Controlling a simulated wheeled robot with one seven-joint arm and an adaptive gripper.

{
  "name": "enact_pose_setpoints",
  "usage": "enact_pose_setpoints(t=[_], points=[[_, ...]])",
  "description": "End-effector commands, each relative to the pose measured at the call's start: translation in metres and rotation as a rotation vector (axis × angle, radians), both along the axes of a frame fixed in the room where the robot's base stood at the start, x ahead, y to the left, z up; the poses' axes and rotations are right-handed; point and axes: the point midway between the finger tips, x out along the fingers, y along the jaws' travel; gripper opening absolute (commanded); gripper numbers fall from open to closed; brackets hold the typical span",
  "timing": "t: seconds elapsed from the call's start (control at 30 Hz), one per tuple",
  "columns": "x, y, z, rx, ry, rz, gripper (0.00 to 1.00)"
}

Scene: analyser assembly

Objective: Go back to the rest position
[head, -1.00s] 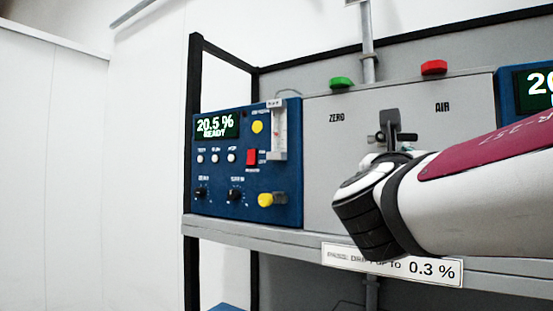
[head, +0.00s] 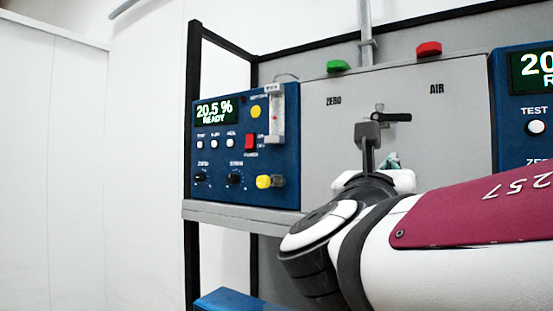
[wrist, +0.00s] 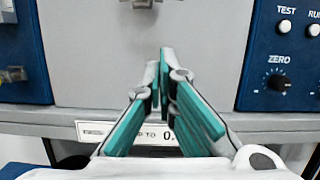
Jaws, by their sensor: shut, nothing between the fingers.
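My gripper (wrist: 160,62) has teal-padded fingers that come together at their tips in the wrist view, with nothing between them. It is in front of the grey panel and the shelf edge, apart from the controls. In the head view my white and maroon arm crosses the lower right. Only a bit of teal at the gripper (head: 392,160) shows there behind my wrist.
A blue analyser (head: 245,150) reading 20.5 % READY stands left on the shelf. A second analyser (head: 525,110) is at the right. Between them the grey panel (head: 325,140) bears a black-handled valve (head: 392,117), a green knob (head: 339,66) and a red knob (head: 429,48).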

Motion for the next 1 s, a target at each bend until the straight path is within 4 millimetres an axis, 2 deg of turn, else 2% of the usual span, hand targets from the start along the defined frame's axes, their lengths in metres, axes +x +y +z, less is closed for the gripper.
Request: enact_pose_setpoints(t=[0.13, 0.37, 0.47, 0.53, 0.67, 0.8, 0.9, 1.0], points=[[-0.015, 0.012, -0.004, -0.001, 0.001, 0.001, 0.00], [-0.023, 0.016, -0.007, 0.003, -0.001, -0.001, 0.00], [-0.025, 0.008, -0.014, 0.053, 0.000, -0.015, 0.00], [-0.030, -0.006, -0.026, 0.145, -0.003, -0.038, 0.00], [-0.049, -0.044, -0.067, 0.454, -0.031, -0.125, 0.00], [-0.078, -0.075, -0.124, 0.870, -0.112, -0.254, 0.00], [-0.099, -0.083, -0.164, 1.164, -0.194, -0.362, 0.00], [-0.119, -0.080, -0.199, 1.455, -0.295, -0.481, 0.00]])
